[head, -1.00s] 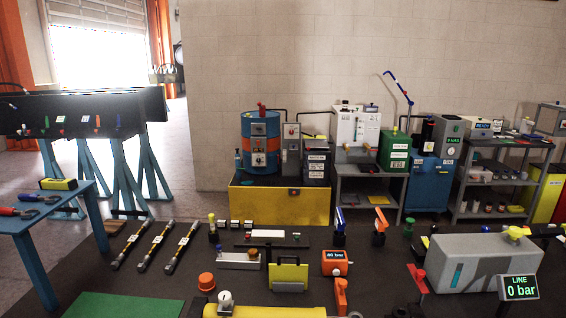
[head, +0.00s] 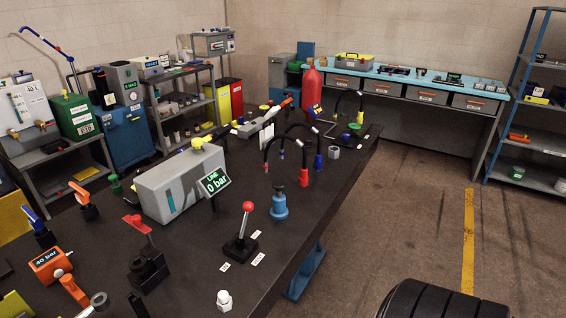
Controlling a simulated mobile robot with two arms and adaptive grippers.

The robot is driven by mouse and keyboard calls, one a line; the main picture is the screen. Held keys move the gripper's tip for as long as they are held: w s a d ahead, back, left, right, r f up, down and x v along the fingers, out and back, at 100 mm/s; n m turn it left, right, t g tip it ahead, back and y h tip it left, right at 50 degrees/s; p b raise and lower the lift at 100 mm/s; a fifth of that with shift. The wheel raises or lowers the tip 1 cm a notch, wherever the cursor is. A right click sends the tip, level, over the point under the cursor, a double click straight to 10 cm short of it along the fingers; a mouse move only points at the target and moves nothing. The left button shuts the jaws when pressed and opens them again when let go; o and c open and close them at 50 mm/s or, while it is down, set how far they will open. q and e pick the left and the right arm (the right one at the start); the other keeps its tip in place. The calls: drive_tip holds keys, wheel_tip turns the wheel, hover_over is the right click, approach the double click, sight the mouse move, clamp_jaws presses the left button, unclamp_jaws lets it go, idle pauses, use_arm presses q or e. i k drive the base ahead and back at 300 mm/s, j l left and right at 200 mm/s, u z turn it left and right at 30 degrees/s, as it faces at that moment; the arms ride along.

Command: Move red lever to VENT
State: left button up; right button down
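A lever with a red ball knob (head: 248,206) stands on a black base (head: 240,248) near the right edge of the dark bench. Its thin shaft leans slightly to the right at the top. Small white labels (head: 258,259) lie around the base; their text is too small to read. A second lever, a flat red handle (head: 137,224), sits tilted on a black block (head: 148,266) to the left. Neither of my grippers shows in the head view.
The dark bench (head: 190,287) has bare surface around the ball-knob lever. A grey tank (head: 168,184), a blue fitting (head: 279,204) and black arched hoses (head: 297,135) stand behind it. A black ribbed round object (head: 440,300) is at the bottom right, beside open floor.

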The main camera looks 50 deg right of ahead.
sight(248, 206)
drive_tip(key=z, duration=1.35)
